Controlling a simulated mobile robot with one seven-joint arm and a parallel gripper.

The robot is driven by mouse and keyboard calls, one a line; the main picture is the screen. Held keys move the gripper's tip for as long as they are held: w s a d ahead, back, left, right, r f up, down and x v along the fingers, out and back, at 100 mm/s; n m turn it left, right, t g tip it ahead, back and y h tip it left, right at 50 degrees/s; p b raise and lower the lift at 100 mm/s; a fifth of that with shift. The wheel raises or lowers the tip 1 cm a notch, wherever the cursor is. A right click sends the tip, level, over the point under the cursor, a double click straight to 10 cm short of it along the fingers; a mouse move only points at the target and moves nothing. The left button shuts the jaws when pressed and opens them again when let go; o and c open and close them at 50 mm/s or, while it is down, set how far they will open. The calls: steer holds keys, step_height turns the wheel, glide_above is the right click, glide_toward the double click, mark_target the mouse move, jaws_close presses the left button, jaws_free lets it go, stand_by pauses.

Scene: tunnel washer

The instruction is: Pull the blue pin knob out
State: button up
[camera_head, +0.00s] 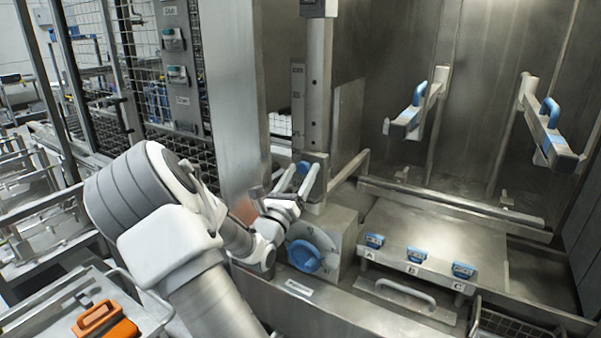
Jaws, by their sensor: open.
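A small blue pin knob (303,167) shows low on the upright metal post (318,100), just left of the picture's middle. My gripper (299,178) is open, with its two pale fingers pointing up toward the post. In the picture the fingertips lie on either side of the knob. I cannot tell whether they touch it or how far in front of it they are. The fingers and the wrist hide part of the knob's surroundings.
A blue rotary handle (306,257) sits on a metal box below my gripper. Blue latches marked A, B and C (417,255) line a flat panel at right. Two blue-handled arms (548,122) stand behind. An orange case (104,322) lies at lower left.

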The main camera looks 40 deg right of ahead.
jaws_close()
stand_by(0.3)
stand_by(1.1)
